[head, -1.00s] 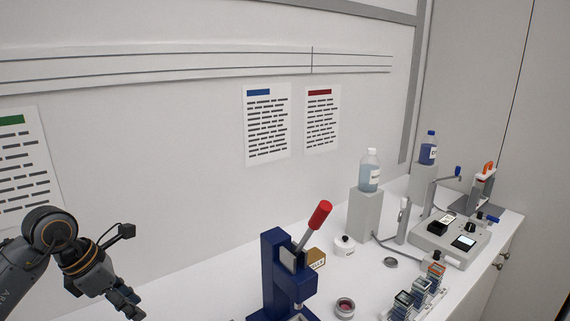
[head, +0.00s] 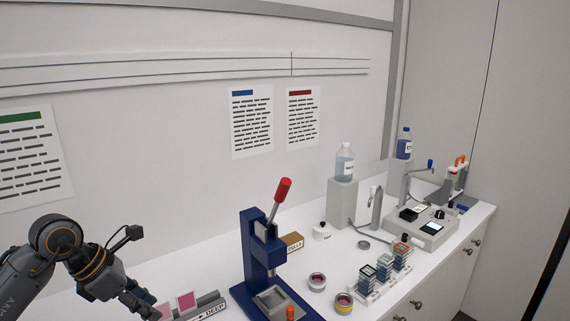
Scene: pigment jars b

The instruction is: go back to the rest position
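My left gripper (head: 143,303) shows at the lower left of the head view, at the end of my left arm. It is above the left part of the white bench, close to a grey rack with pink pieces (head: 186,301). The fingers are small and seen from the side, so I cannot tell whether they are open or shut. I see nothing clearly held in them. My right gripper is not in view.
A blue press (head: 255,252) with a red-tipped lever stands on the bench (head: 386,285), right of my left gripper.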

